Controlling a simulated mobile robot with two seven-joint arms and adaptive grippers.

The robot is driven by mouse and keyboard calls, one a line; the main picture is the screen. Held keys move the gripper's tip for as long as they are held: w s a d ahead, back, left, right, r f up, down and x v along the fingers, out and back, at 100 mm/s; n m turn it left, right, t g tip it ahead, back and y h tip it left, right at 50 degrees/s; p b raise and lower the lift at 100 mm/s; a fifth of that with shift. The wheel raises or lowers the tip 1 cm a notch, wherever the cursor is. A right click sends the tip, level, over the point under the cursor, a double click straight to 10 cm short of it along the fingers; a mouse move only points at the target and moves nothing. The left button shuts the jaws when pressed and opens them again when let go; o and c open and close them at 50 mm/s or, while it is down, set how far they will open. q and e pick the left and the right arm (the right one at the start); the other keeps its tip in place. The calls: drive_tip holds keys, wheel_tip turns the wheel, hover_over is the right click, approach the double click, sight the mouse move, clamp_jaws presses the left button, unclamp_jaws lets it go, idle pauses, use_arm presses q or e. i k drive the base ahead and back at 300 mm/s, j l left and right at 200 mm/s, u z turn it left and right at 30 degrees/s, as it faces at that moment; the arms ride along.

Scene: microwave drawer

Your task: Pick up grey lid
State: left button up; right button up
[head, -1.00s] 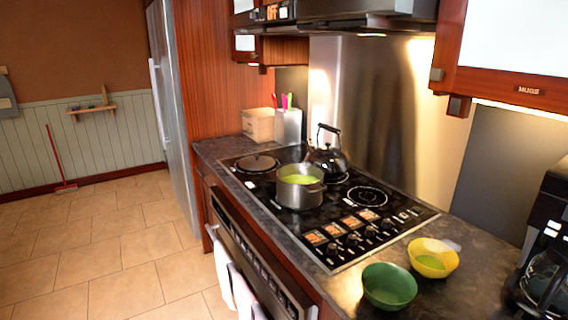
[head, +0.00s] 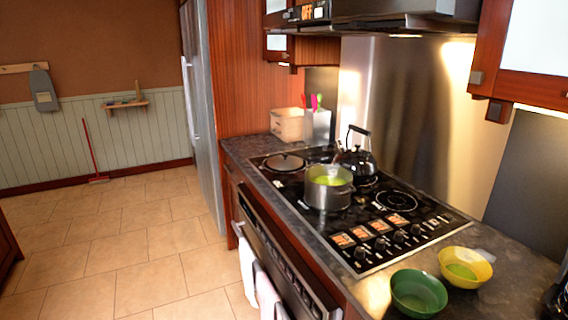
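A round, dark grey lid (head: 285,162) with a small knob lies flat at the far left of the black cooktop (head: 372,252). A steel pot (head: 329,190) with green contents stands uncovered on the cooktop, nearer to me and right of the lid.
A black kettle (head: 356,158) stands behind the pot. A green bowl (head: 418,294) and a yellow bowl (head: 466,268) sit on the near counter. A wooden box (head: 287,124) and a utensil holder (head: 317,125) stand behind the lid. The tiled floor (head: 120,235) at left is clear.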

sight(285, 162)
drive_tip(key=u, duration=0.55)
drive_tip(key=i+u, duration=0.3)
drive_tip(key=i, duration=4.15)
drive_tip(key=i+z, duration=0.2)
drive_tip(key=i, duration=0.25)
drive_tip(key=i+j+z, duration=0.25)
drive_tip(key=i, duration=0.15)
drive_tip(key=i+j+z, duration=0.2)
drive_tip(key=i, duration=0.25)
drive_tip(key=l+z, duration=0.1)
drive_tip(key=z, duration=1.9)
